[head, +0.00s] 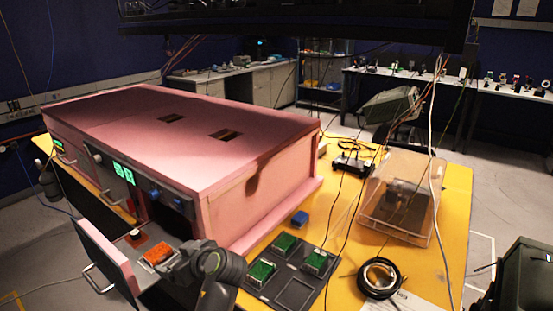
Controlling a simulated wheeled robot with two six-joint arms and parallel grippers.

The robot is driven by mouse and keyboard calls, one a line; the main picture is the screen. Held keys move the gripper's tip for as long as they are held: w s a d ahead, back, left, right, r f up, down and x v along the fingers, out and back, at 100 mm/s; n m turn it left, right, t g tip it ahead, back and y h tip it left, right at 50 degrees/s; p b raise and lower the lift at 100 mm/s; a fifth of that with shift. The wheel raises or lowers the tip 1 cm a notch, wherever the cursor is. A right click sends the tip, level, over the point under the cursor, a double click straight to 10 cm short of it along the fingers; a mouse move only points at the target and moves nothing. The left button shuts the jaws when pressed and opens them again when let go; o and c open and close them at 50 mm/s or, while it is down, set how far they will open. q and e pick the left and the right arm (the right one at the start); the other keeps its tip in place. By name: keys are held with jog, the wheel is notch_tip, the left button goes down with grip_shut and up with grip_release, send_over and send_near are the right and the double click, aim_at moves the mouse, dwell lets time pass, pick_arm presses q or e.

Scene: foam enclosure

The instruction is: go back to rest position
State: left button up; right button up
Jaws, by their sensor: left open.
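My left gripper (182,262) is at the lower middle of the head view, with my grey arm link rising from the bottom edge. It is open, beside an orange part (157,254) at the pulled-out front (103,255) of the pink foam enclosure (180,125). Its fingertips are dark and partly hidden, and I see nothing held in it. I cannot tell whether it touches the orange part. My right gripper is not in view.
A dark tray (290,291) with several green boards lies right of my left arm on the yellow table (455,190). A small blue block (299,218), a clear box (400,195) and a coiled black cable (380,278) are nearby. Thin cables hang across the right side.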

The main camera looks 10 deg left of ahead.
pick_arm(q)
jog(key=s+a+f+m+g+h, duration=0.1)
jog(key=s+f+m+h, duration=0.2)
jog(key=s+f, duration=0.4)
jog(key=s+a+f+m+h, duration=0.1)
jog(key=s+f+m+h, duration=0.15)
jog(key=s+f, duration=0.45)
jog(key=s+d+r+m+h, duration=0.1)
jog(key=s+d+m+h, duration=0.15)
jog(key=s, duration=0.65)
jog(key=s+d+m+h, duration=0.2)
jog(key=s+m, duration=0.2)
jog(key=s, duration=0.5)
notch_tip(320, 180, down, 26)
jog(key=a+r+g+b, duration=0.1)
jog(key=a+g, duration=0.1)
jog(key=s+d+f+g+b, duration=0.1)
jog(key=s+f, duration=1.3)
jog(key=f, duration=0.4)
jog(key=shift+s+d+f+h+b, duration=0.15)
jog(key=shift+s+d+h+b, duration=0.15)
jog(key=shift+s+d+b, duration=0.1)
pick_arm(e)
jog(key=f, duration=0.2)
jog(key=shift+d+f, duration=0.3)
pick_arm(q)
jog(key=shift+c, duration=0.5)
